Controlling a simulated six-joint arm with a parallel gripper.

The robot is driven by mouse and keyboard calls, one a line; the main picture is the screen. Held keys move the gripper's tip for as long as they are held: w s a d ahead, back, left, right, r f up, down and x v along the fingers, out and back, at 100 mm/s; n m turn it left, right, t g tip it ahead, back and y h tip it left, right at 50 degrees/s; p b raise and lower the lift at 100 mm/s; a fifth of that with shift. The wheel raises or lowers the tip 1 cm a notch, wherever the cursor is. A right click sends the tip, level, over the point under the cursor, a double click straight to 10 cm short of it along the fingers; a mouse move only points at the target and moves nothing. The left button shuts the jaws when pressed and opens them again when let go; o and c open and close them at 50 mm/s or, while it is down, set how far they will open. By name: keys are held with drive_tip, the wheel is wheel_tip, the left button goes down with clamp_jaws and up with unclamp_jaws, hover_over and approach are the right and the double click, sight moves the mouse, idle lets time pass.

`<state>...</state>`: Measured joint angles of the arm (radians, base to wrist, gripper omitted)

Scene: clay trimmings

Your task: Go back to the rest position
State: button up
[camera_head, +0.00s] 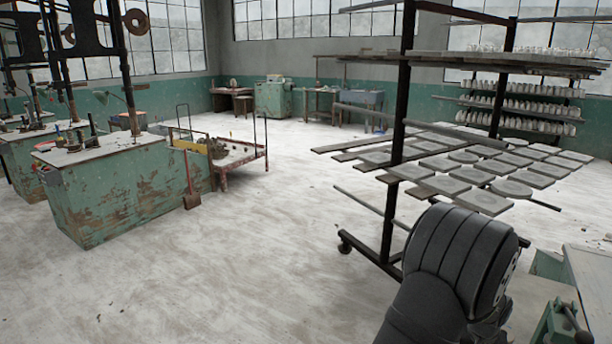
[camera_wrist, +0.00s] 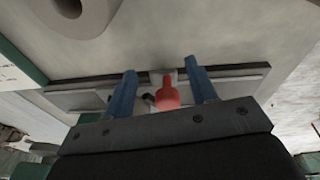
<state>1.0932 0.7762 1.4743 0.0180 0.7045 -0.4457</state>
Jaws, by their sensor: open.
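My gripper (camera_wrist: 163,72) shows in the wrist view with its two blue fingers apart. A small red object (camera_wrist: 167,95) shows between the fingers. Clear gaps show on both sides of it, and I cannot tell how far below it is. A grey flat piece (camera_wrist: 233,79) with raised edges lies behind the fingers, over a pale surface (camera_wrist: 190,35). In the head view my dark arm is at the lower right, and the gripper is not visible there.
A pale round object (camera_wrist: 72,12) is at the wrist view's top left. In the head view, a wheeled rack (camera_head: 397,110) with clay slabs stands just beyond my arm. A pale bench (camera_head: 590,275) is at the right edge. The floor (camera_head: 270,260) at left is open.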

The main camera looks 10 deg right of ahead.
drive_tip(key=shift+s+a+r+n, duration=0.15)
drive_tip(key=shift+s+n, duration=0.25)
drive_tip(key=shift+n, duration=0.2)
